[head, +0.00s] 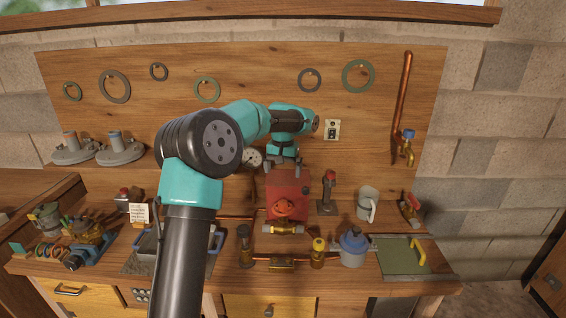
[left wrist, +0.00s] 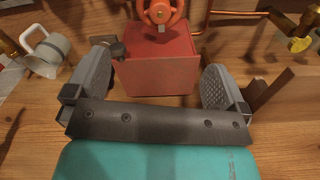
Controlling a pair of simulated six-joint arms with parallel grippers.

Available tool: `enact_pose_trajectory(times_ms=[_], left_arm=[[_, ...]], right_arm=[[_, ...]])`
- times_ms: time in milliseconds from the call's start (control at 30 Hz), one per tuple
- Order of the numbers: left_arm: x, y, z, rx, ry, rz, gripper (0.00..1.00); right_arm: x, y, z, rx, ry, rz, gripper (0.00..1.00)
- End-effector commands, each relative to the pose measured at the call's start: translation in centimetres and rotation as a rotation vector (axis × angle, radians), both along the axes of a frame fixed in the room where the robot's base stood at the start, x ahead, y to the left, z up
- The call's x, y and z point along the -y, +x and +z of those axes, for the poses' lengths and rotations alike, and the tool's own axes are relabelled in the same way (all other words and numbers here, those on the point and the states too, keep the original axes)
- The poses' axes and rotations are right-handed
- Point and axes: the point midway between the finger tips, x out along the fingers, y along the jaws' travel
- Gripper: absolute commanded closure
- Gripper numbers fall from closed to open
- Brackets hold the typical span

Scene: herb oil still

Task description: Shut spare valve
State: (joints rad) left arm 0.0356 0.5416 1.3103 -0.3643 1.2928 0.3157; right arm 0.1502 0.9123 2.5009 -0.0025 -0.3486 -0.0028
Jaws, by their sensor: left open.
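I cannot tell which valve is the spare one. An orange handwheel (head: 282,207) sits on the front of a red box (head: 291,186), above a brass fitting (head: 284,229); the handwheel (left wrist: 161,12) and box (left wrist: 158,75) also show in the left wrist view. A red-handled valve (head: 410,206) lies at the bench's right, and a blue-handled tap (head: 407,138) is on the wall pipe. My left gripper (head: 283,164) is open and empty, just above and behind the red box. Its fingers (left wrist: 158,68) stand apart on either side of the box in the wrist view. My right gripper is not in view.
A red-topped lever post (head: 328,191) and a white mug (head: 367,204) stand right of the box. A gauge (head: 252,158) is close on its left. A blue-lidded jar (head: 353,246) and a green mat (head: 398,260) are at front right. The wooden back board (head: 240,60) rises behind.

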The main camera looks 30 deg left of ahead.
Motion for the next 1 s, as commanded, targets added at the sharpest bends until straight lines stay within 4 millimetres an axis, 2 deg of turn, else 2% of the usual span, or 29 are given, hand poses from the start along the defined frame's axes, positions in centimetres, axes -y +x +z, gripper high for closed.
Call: enact_pose_trajectory(times_ms=[100,200,767,867,1000], left_arm=[[0.1,0.1,1.7,0.002,0.000,-0.001,0.00],[0.1,0.1,2.4,0.001,-0.001,-0.001,0.00],[0.1,0.0,2.7,0.001,-0.002,-0.003,0.00],[0.4,0.3,3.0,0.020,-0.018,-0.025,0.00],[2.2,1.3,4.0,0.103,-0.086,-0.127,0.00]], right_arm=[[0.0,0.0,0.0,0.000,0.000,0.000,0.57],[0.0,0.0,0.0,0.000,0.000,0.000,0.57],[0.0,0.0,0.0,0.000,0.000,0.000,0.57],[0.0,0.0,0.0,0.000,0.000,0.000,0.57],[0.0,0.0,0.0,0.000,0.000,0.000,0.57]])
